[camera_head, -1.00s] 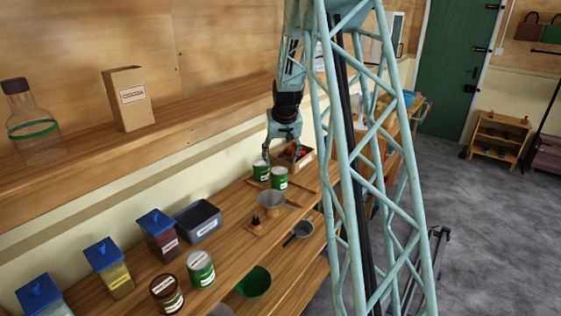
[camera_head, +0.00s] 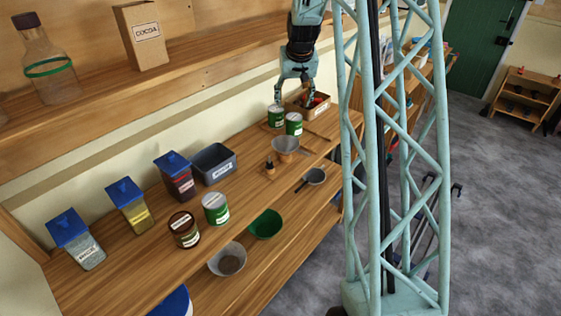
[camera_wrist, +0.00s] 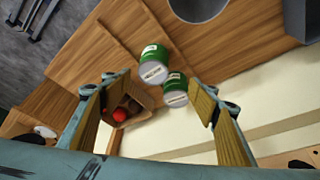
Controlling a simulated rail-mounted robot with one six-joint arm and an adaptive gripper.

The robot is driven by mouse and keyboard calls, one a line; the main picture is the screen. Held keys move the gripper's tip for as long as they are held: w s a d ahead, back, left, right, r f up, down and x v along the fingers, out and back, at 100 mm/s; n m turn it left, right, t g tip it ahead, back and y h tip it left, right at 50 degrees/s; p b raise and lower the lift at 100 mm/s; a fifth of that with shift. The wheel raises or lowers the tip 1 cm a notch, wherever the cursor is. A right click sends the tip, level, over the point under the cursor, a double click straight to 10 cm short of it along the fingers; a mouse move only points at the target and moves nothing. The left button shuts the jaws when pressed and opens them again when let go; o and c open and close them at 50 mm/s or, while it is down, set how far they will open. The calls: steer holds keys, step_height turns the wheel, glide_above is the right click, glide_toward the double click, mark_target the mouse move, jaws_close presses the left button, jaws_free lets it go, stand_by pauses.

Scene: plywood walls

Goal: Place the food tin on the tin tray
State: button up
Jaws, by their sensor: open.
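Two green tins with white labels stand close together at the far end of the bench, one nearer the wall (camera_head: 276,117) and one beside it (camera_head: 294,124). Both show in the wrist view, one at the middle (camera_wrist: 151,66) and one just below it (camera_wrist: 175,90). They stand on a thin wooden tray (camera_head: 319,137). My gripper (camera_head: 297,97) is open and empty above the tins; in the wrist view its fingers (camera_wrist: 155,98) spread on either side of them. A third green tin (camera_head: 215,208) stands mid-bench next to a brown tin (camera_head: 184,229).
A wooden box with red things (camera_head: 309,104) stands just behind the tins. A grey funnel-shaped bowl (camera_head: 285,143) and a grey bin (camera_head: 214,164) are nearby. Blue-lidded jars (camera_head: 130,206) line the wall side. A shelf (camera_head: 190,78) overhangs the bench.

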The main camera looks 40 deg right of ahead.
steer(key=s+a+r+n, duration=0.1)
steer(key=s+a+r, duration=0.55)
steer(key=a, duration=0.35)
steer(key=s+a+r+n+y, duration=0.1)
steer(key=s+a+r, duration=0.5)
steer(key=a+r, duration=0.25)
steer(key=s+a+r+n, duration=0.1)
steer(key=s+a+r, duration=0.5)
steer(key=a, duration=0.5)
steer(key=s+a+n, duration=0.1)
steer(key=s+a, duration=0.4)
steer(key=s, duration=0.5)
steer(key=s+a+r+n, duration=0.1)
steer(key=s+a, duration=0.4)
steer(key=s, duration=0.6)
steer(key=s+a+n+y, duration=0.1)
steer(key=s+a, duration=0.4)
steer(key=s, duration=0.6)
steer(key=shift+s+r, duration=0.15)
steer(key=shift+r, duration=0.15)
